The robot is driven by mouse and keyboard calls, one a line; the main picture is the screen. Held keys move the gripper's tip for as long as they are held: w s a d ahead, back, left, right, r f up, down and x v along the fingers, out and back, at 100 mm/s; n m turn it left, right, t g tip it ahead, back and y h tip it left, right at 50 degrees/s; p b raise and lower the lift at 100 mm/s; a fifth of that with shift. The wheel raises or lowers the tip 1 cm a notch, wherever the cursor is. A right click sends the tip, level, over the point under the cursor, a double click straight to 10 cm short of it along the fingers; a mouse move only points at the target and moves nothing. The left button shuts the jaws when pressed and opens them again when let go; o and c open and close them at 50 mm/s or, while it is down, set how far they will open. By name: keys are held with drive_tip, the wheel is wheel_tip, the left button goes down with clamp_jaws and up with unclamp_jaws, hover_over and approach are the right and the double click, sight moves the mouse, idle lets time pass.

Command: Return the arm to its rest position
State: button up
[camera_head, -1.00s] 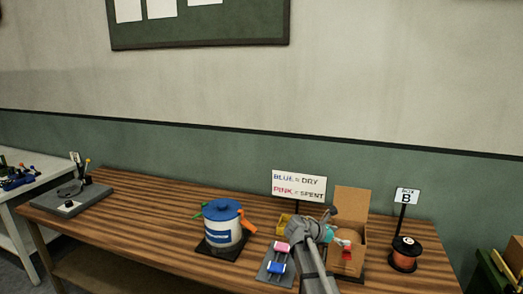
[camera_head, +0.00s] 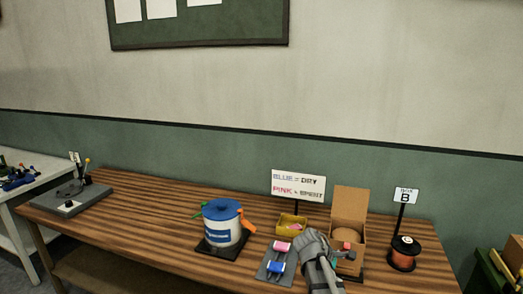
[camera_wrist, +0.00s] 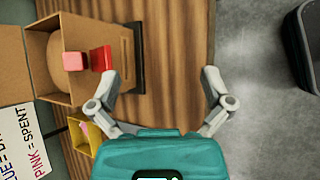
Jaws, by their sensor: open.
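My gripper (camera_wrist: 158,100) is open in the wrist view, its two fingers apart with bare wooden table edge and floor between them. Nothing is held. In the head view my gripper and forearm (camera_head: 318,262) are over the front of the table, between the small grey tray and the cardboard box. The open cardboard box (camera_head: 348,205) stands upright to the right of my arm. In the wrist view the box (camera_wrist: 22,70) is beside the left finger, with a red block (camera_wrist: 102,59) and a pinkish-red piece (camera_wrist: 75,61) at it.
A sign (camera_head: 298,186) reads blue dry, pink spent. A yellow bin (camera_head: 292,222), a grey tray (camera_head: 268,270) with pink and blue pieces, a blue-lidded tub (camera_head: 222,226) and an orange spool (camera_head: 404,254) share the table. A dark bin (camera_wrist: 297,50) stands on the floor.

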drive_tip(key=s+a+f+m+g+y, duration=0.1)
drive_tip(key=s+a+f+m+y, duration=0.1)
drive_tip(key=s+a+m+y, duration=0.2)
drive_tip(key=s+a+f+m+y, duration=0.2)
drive_tip(key=s+a+m+y, duration=0.2)
drive_tip(key=s+m, duration=0.5)
drive_tip(key=shift+s+a+f+g, duration=0.4)
drive_tip(key=shift+s, duration=0.2)
idle(2.4)
